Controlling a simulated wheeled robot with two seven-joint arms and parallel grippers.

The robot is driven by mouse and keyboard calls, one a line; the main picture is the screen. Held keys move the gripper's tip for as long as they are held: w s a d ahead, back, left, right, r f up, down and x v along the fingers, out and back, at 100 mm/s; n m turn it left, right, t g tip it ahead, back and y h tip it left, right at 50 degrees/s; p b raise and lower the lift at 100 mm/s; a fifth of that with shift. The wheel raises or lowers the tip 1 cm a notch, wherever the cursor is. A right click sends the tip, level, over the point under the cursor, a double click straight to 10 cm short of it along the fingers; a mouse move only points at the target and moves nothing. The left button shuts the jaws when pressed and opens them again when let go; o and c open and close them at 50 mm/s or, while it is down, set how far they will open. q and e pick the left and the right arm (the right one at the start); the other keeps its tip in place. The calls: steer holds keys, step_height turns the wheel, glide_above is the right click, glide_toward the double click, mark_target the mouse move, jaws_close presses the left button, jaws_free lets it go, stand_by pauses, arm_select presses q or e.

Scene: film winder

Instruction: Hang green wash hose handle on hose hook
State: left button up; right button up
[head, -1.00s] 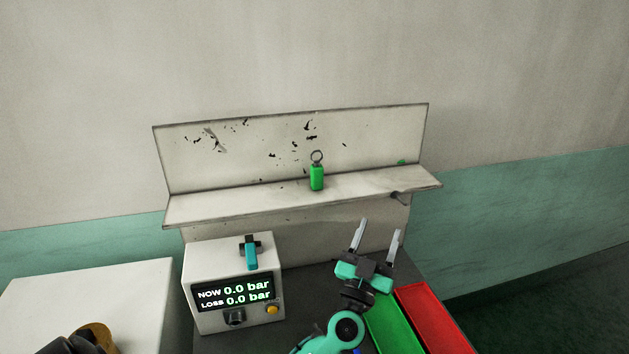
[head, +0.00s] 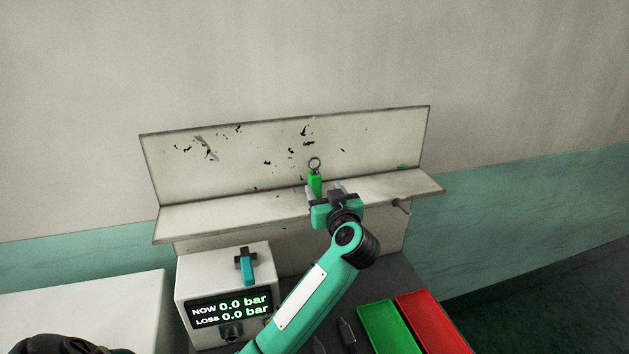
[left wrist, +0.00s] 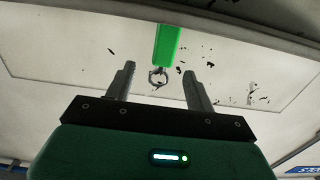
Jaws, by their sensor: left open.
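The green hose handle (head: 315,183) stands upright on the shelf, with a metal ring at its top. My left gripper (head: 325,191) is open at the handle, its fingers partly hidden behind the gripper body in the head view. In the left wrist view the green handle (left wrist: 167,45) and its ring lie ahead of the open fingers (left wrist: 158,72), roughly in line with the gap; contact cannot be told. My right gripper is not in view.
The pale shelf (head: 220,217) has a scuffed back panel. Below are a gauge box (head: 205,278) reading 0.0 bar, a green tray (head: 388,328) and a red tray (head: 430,320). A white surface (head: 85,305) is at left.

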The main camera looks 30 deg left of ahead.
mark_target(317, 179)
arm_select(q)
steer(key=x, duration=0.3)
steer(key=shift+w+a, duration=0.25)
steer(key=shift+a, duration=0.05)
steer(key=shift+w+a+r+p, duration=0.1)
steer(key=shift+w+a+p, duration=0.2)
steer(key=shift+a+p, duration=0.25)
steer(key=p+x, duration=0.1)
steer(key=x, duration=0.2)
steer(key=shift+a+f, duration=0.2)
steer(key=shift+a, duration=0.05)
steer(key=shift+w+a+f+p, duration=0.1)
steer(key=shift+w+a+p, duration=0.15)
steer(key=shift+w+p, duration=0.05)
steer(key=shift+d, duration=0.1)
steer(key=shift+c, duration=0.4)
steer(key=c, duration=1)
